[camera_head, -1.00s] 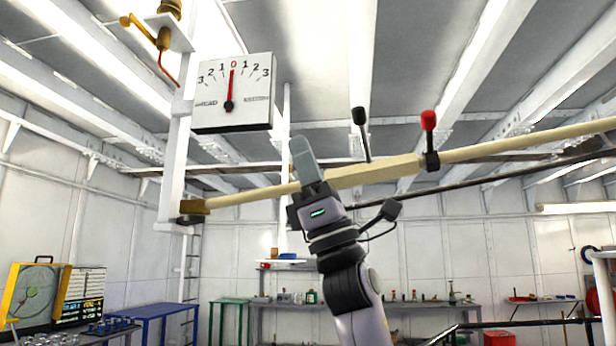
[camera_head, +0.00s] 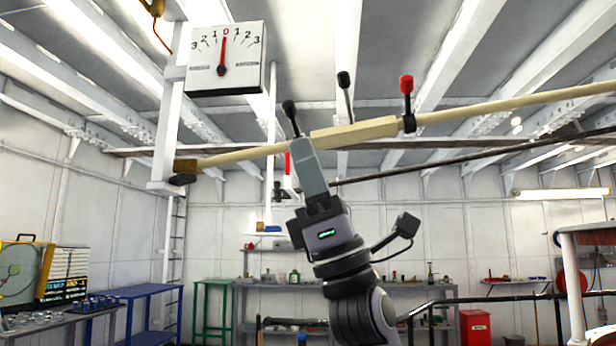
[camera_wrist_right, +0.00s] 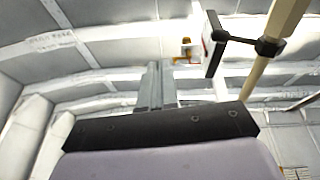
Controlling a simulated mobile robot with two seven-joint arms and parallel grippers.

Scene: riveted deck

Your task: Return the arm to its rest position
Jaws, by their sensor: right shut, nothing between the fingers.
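My right gripper (camera_head: 309,165) points upward in the middle of the head view, with its grey fingers together and nothing between them. Its fingers also show in the right wrist view (camera_wrist_right: 156,85), pointing up toward the ceiling. In the head view the fingertips overlap the long cream beam (camera_head: 355,133), which crosses behind or beside them; whether they touch I cannot tell. My left gripper is not in view.
A white dial (camera_head: 226,58) with its red needle at 0 hangs upper left on a white post (camera_head: 168,135). A red-knobbed lever (camera_head: 407,86) and black-knobbed levers (camera_head: 344,80) stand along the beam. Blue tables (camera_head: 150,292) and a workbench are below.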

